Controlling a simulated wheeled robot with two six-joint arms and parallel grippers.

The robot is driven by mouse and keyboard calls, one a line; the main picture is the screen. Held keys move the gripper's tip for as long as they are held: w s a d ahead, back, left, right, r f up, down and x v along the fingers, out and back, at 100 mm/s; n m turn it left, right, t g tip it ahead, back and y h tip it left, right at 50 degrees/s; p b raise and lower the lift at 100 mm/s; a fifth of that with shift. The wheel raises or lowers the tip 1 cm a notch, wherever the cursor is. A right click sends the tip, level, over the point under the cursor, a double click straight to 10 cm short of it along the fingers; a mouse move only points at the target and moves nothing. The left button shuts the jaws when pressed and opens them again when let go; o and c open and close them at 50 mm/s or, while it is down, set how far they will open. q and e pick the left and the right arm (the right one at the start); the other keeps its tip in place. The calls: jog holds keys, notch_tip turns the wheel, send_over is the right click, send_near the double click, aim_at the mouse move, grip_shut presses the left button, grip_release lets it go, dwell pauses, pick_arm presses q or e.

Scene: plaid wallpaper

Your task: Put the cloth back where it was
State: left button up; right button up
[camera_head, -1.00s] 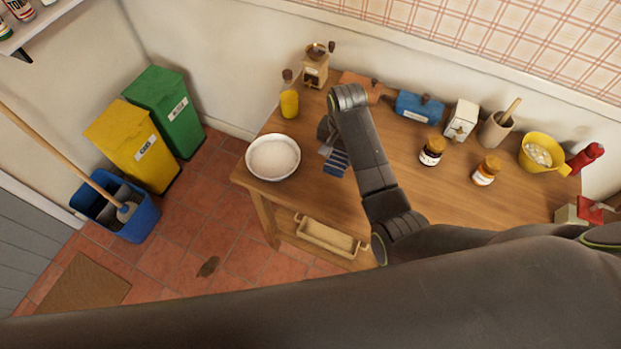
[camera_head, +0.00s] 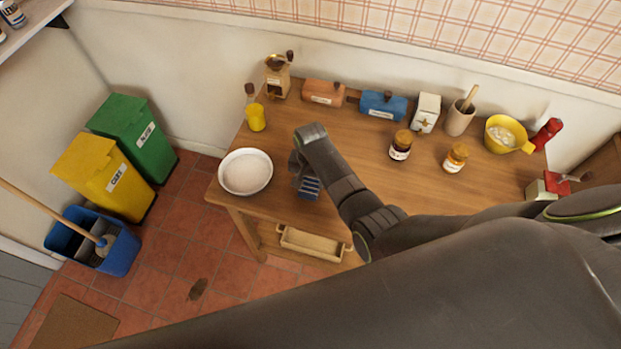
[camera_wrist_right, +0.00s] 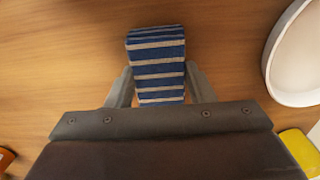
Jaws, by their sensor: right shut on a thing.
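The cloth (camera_head: 309,188) is blue with pale stripes and looks folded. In the head view it shows just below my right gripper (camera_head: 298,170), beside the white bowl. My right gripper, seen also in the right wrist view (camera_wrist_right: 158,88), is shut on the cloth (camera_wrist_right: 156,50), with a finger on each side of it. The cloth is over the wooden table top (camera_head: 350,130); I cannot tell whether it touches the wood. My left gripper is in neither view.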

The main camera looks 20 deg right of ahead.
aim_at(310, 182)
jog(key=shift+f, duration=0.1)
jog(key=o, duration=0.9)
jog(key=shift+o, duration=0.2)
jog(key=shift+r, duration=0.25)
notch_tip(310, 182, up, 12)
jog(key=shift+f, duration=0.15)
